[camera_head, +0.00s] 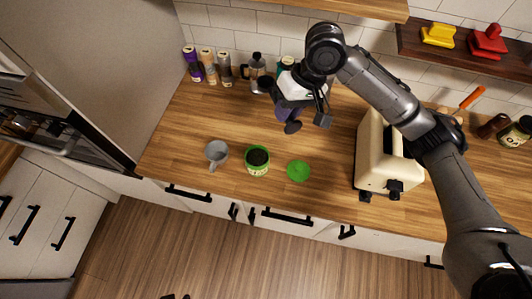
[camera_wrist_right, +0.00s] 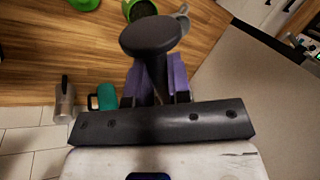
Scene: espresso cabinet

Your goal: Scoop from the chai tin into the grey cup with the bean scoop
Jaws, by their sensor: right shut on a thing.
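The grey cup (camera_head: 216,152) stands on the wooden counter, its handle toward the front edge. The open green-rimmed chai tin (camera_head: 257,170) stands just right of it, dark inside. My right gripper (camera_head: 285,112) is above the counter behind the tin, shut on the black bean scoop (camera_head: 292,128). In the right wrist view the scoop's round black head (camera_wrist_right: 150,36) sticks out past the purple fingers and hides part of the tin (camera_wrist_right: 128,12); the grey cup (camera_wrist_right: 184,18) shows beside it. Small dark tips at the head view's bottom edge may be my left gripper (camera_head: 175,297).
A green lid (camera_head: 298,170) lies right of the tin. A cream toaster (camera_head: 375,160) stands farther right. Several bottles (camera_head: 208,66) and a French press (camera_head: 257,66) line the back wall. The counter left of the cup is clear.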

